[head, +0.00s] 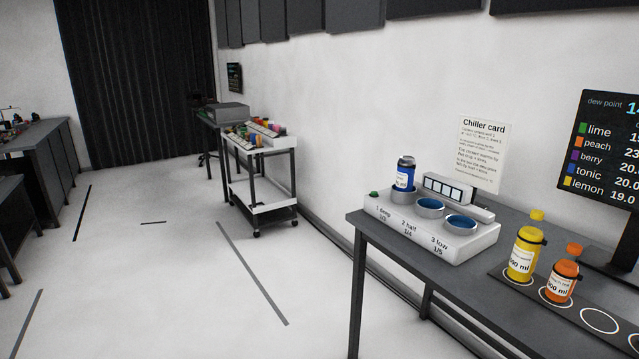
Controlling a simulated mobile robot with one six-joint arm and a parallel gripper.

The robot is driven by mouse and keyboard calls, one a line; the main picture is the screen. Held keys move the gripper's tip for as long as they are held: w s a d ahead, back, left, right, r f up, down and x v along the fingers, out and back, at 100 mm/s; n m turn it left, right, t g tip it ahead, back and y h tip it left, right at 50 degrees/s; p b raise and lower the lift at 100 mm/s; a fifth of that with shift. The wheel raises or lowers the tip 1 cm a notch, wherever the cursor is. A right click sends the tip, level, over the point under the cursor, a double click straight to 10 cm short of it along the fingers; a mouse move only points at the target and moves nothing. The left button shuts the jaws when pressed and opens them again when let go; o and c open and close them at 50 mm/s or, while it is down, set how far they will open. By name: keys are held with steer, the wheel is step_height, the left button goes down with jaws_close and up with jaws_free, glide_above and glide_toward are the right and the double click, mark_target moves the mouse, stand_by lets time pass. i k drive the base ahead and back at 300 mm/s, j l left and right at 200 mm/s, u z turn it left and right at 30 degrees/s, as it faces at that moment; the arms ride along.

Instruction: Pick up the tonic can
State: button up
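A blue can (405,174) with a white label and a dark top stands upright in the leftmost well of the white chiller (430,229), marked "1 deep". The can's lower part is hidden in the well. The other two wells, marked "2 half" and "3 low", hold no can and show blue insides. My gripper is not in view.
A yellow bottle (525,250) and an orange bottle (563,277) stand on the dark ringed strip (575,310) at right, beside empty rings. The grey table (392,243) bears all these. A trolley (258,175) with colourful items stands further back.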

mark_target(406, 165)
steer(key=i+u, duration=0.4)
steer(key=i, duration=1.4)
